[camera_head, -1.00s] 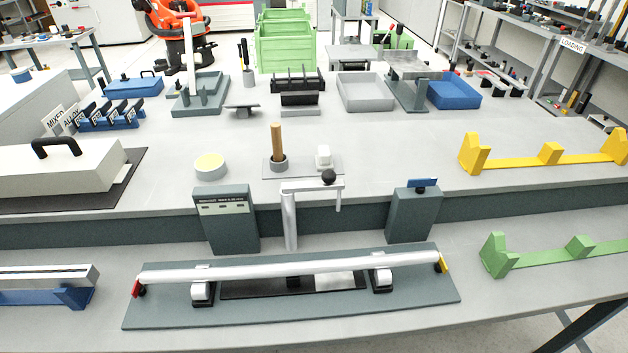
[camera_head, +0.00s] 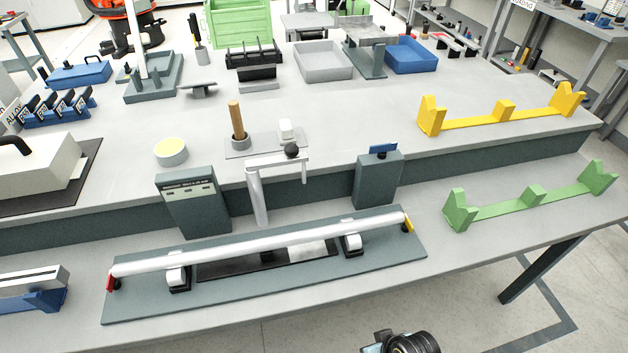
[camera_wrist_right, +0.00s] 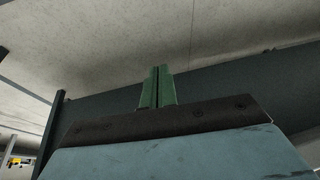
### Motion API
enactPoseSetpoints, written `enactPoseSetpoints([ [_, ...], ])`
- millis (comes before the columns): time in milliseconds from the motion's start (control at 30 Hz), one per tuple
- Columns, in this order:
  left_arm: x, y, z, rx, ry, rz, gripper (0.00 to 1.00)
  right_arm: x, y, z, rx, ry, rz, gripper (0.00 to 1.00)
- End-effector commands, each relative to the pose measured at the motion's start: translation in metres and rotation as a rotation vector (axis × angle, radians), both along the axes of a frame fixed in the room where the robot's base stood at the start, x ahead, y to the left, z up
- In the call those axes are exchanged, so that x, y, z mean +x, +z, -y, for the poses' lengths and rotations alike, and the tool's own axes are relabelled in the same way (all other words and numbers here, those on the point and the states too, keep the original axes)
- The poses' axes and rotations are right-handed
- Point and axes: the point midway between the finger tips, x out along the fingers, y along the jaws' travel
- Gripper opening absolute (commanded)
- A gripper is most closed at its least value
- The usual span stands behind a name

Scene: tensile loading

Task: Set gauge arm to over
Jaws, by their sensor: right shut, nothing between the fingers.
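The gauge arm (camera_head: 280,161) is a silver bar on an upright post (camera_head: 258,198), with a black knob (camera_head: 291,151) near its right end and a short probe hanging down. It points right, roughly along the silver round bar (camera_head: 260,242) and behind it in the head view. The bar rests on two supports on a grey plate, with a red left end and a yellow right end. My right gripper (camera_wrist_right: 157,88) shows in the right wrist view with its green fingers together and empty, away from the gauge. My left gripper is not in view.
A grey box with a display (camera_head: 193,203) stands left of the post, and another grey box (camera_head: 378,180) stands right. A wooden-handled tool (camera_head: 236,120) stands behind. Green (camera_head: 530,197) and yellow (camera_head: 500,113) cradles lie at right.

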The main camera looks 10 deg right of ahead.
Motion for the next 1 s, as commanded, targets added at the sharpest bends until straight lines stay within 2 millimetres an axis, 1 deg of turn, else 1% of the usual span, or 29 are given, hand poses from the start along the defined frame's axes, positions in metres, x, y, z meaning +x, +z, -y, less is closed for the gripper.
enactPoseSetpoints([
  [33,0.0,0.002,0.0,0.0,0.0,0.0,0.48,0.01,0.021,-0.003,0.017,0.0,0.021,0.0],
  [200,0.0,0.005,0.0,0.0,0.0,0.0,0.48,0.034,0.084,-0.014,0.069,0.008,0.072,0.0],
  [400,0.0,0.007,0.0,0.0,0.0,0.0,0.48,0.046,0.147,-0.024,0.118,0.032,0.122,0.0],
  [467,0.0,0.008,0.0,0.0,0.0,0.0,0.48,0.055,0.169,-0.03,0.16,0.034,0.155,0.0],
  [500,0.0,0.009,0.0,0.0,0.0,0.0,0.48,0.065,0.178,-0.035,0.206,0.026,0.181,0.0],
  [600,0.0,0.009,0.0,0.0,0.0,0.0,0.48,0.087,0.192,-0.046,0.317,-0.005,0.24,0.0],
  [667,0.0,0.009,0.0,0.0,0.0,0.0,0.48,0.102,0.201,-0.052,0.387,-0.029,0.278,0.0],
  [767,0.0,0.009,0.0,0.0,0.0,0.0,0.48,0.129,0.221,-0.059,0.516,-0.079,0.346,0.0],
  [867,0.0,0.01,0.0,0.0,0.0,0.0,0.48,0.16,0.248,-0.062,0.668,-0.148,0.421,0.0],
  [900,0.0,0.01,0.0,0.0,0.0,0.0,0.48,0.173,0.26,-0.062,0.732,-0.181,0.452,0.0],
  [1000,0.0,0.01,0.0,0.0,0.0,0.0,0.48,0.203,0.291,-0.057,0.892,-0.27,0.521,0.0],
])
